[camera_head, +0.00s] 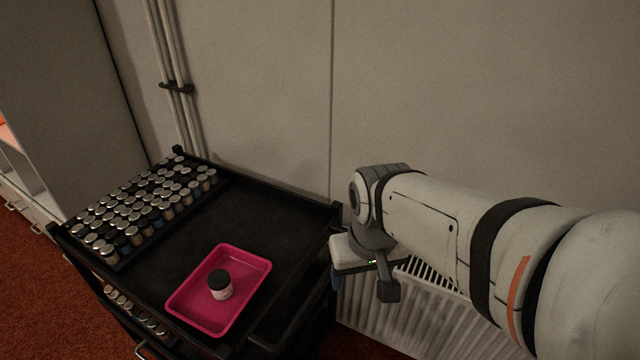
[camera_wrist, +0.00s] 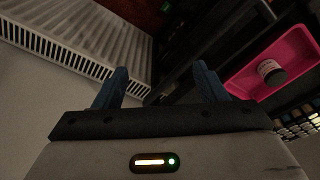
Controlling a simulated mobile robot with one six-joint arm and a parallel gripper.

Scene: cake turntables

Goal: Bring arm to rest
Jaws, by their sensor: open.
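My arm reaches in from the right in the head view, and its wrist hangs beside the right edge of the black cart. In the wrist view my gripper (camera_wrist: 158,88) is open, with its two blue fingers apart and nothing between them. In the head view the fingers are mostly hidden behind the wrist. A pink tray (camera_head: 254,268) lies on the cart top, to the left of my gripper. A small jar with a black lid (camera_head: 220,285) stands upright in the tray. The tray (camera_wrist: 302,42) and jar (camera_wrist: 271,72) also show at the right of the wrist view.
The black cart (camera_head: 190,243) carries rows of small jars with silver and black lids (camera_head: 145,207) on its left side. More jars stand on a lower shelf. A white radiator (camera_head: 400,318) is right of the cart, close to my wrist. A wall stands behind.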

